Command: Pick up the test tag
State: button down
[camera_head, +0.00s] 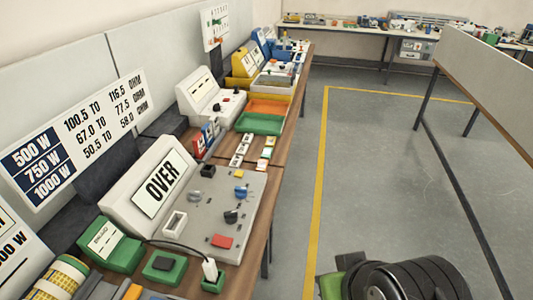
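Several small tag-like cards lie on the wooden bench past the grey test panel. There is a row of white cards with dark marks (240,150) and, to its right, a row of coloured cards (265,153) in red, yellow, green and white. Which one is the test tag is too small to tell. The grey test panel (215,185) has a sloped display reading OVER (163,189), dark knobs and a red button (221,241). My gripper's fingers are not in view; a black ribbed part at the lower right looks like my arm.
The wooden bench (283,165) runs along the left wall. Green (260,124) and orange (270,106) trays stand farther along it. A black cable leads to a white plug (210,268) at the near end. Open grey floor (385,180) lies to the right, before a partition (490,85).

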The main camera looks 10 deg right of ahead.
aim_at(268, 152)
jog(key=k+u, duration=0.1)
jog(key=u, duration=2.15)
jog(key=z, duration=2.25)
jog(key=i+l+u, duration=0.2)
jog(key=u, duration=0.2)
jog(key=i+l+u, duration=0.55)
jog(key=l+u, duration=0.25)
jog(key=i+l+u, duration=0.15)
jog(key=l+u, duration=0.25)
